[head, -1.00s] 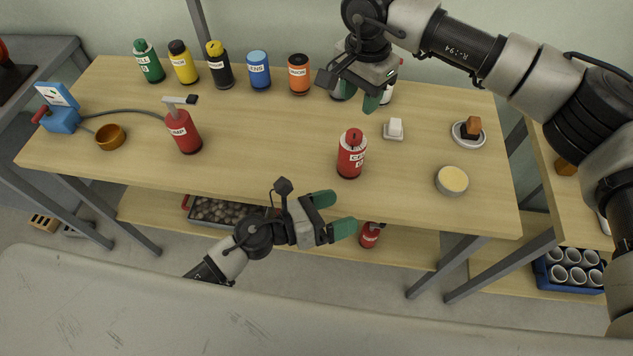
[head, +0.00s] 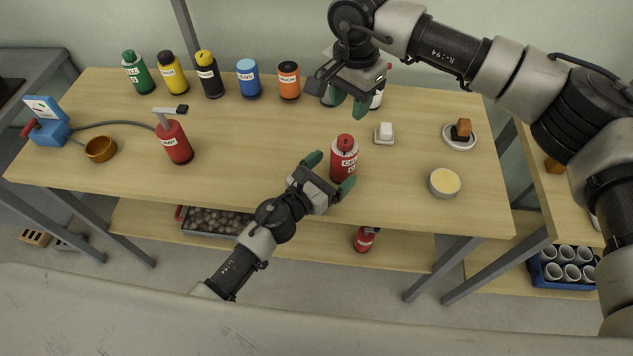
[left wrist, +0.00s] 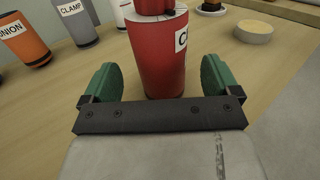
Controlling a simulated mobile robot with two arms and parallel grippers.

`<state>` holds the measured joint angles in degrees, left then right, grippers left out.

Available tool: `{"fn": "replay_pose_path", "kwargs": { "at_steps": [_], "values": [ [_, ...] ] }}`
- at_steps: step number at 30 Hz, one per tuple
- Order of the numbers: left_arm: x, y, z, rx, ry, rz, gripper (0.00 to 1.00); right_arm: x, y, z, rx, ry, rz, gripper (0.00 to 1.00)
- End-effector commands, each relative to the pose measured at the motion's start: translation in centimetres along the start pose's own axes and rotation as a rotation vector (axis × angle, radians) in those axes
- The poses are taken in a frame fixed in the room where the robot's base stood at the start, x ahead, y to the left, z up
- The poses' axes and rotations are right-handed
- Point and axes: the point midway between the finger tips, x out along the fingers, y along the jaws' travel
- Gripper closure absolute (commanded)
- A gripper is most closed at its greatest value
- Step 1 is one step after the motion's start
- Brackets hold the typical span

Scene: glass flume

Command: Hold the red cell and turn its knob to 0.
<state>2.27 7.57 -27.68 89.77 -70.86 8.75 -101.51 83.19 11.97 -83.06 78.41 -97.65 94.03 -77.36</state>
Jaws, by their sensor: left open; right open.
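The red cell (head: 343,162) is a red cylinder with a white label and a red knob (head: 345,141) on top. It stands upright on the bench near its front edge. My left gripper (head: 331,175) is open, with its green fingertips on either side of the cell's lower body. In the left wrist view the red cell (left wrist: 162,58) stands between and just beyond the open fingers (left wrist: 158,80), with gaps on both sides. The knob is cut off at the top there. My right gripper (head: 349,106) is open and empty, above the bench behind the cell.
Several coloured bottles, such as the blue one (head: 249,79), stand along the back of the bench. A red pump bottle (head: 174,143) stands left. The bench between pump and cell is clear.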

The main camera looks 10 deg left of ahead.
Motion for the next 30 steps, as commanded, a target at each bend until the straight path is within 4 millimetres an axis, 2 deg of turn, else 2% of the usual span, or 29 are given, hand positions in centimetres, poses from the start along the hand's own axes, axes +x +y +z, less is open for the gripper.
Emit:
{"fn": "replay_pose_path", "kwargs": {
  "at_steps": [3, 7, 19, 30],
  "values": [
    [2.0, -0.1, 0.1, -0.001, -0.001, -0.001, 0.09, 0.0, 0.0, 0.0, 0.0, 0.0, 0.0, 0.57],
    [3.3, 0.0, 0.1, 0.0, -0.001, -0.001, 0.09, 0.0, 0.0, 0.0, 0.0, 0.0, 0.0, 0.57],
    [4.0, -0.1, 0.0, 0.0, 0.0, -0.002, 0.09, 0.0, 0.0, 0.0, 0.0, 0.0, 0.0, 0.57],
    [4.0, -0.1, 0.0, 0.0, 0.0, -0.002, 0.65, 0.0, 0.0, 0.0, 0.0, 0.0, 0.0, 0.57]
  ]
}}
